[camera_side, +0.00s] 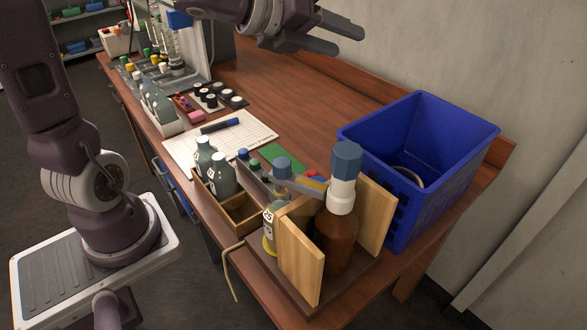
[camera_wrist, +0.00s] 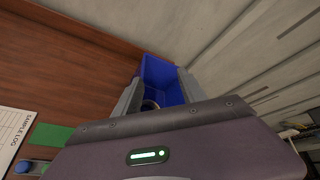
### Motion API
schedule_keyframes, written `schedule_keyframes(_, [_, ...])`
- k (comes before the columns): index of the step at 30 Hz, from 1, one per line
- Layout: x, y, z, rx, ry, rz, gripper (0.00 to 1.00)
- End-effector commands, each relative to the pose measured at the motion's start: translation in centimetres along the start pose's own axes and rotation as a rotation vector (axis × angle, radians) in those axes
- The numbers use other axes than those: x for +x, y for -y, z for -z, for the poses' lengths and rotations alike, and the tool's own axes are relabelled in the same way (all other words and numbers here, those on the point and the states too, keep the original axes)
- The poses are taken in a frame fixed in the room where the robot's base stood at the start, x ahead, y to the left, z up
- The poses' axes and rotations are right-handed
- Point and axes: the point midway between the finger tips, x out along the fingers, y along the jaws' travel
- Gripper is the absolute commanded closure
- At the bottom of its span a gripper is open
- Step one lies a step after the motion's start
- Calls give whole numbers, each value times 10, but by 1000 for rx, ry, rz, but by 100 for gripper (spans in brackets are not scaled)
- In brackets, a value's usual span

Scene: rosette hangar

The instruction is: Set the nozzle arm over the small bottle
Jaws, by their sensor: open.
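A brown bottle (camera_side: 335,240) with a white collar and blue-grey cap (camera_side: 346,160) stands upright between wooden boards near the desk's front. What looks like the nozzle arm (camera_side: 312,184) extends left from below that cap. A small bottle (camera_side: 269,228) with a pale label and yellow base stands to its left, partly hidden by a board. A blue-grey knob (camera_side: 282,165) shows above the small bottle; whether the nozzle arm lies directly over it I cannot tell. My gripper (camera_side: 349,43) is open and empty, high above the desk and well behind the bottles. Its fingers also show in the wrist view (camera_wrist: 160,88).
A blue crate (camera_side: 408,200) stands right of the brown bottle. Wooden boards (camera_side: 301,262) flank the bottle closely. Grey-green bottles (camera_side: 222,175) stand in a wooden tray to the left. A log sheet (camera_side: 240,138) lies behind. The desk's back right is clear.

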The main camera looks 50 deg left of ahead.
Motion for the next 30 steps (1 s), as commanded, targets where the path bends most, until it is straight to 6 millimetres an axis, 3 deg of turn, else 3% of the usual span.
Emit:
schedule_keyframes(2, [9,6,31,266,-156,201,52])
schedule_keyframes(5, [-8,17,67,530,-279,500,52])
schedule_keyframes(9, [-58,21,97,760,-318,905,52])
schedule_keyframes(15, [-149,4,107,932,-194,1432,52])
schedule_keyframes(24, [-114,-53,168,934,-198,1440,52])
schedule_keyframes(30, [-102,-70,189,940,-200,1437,52])
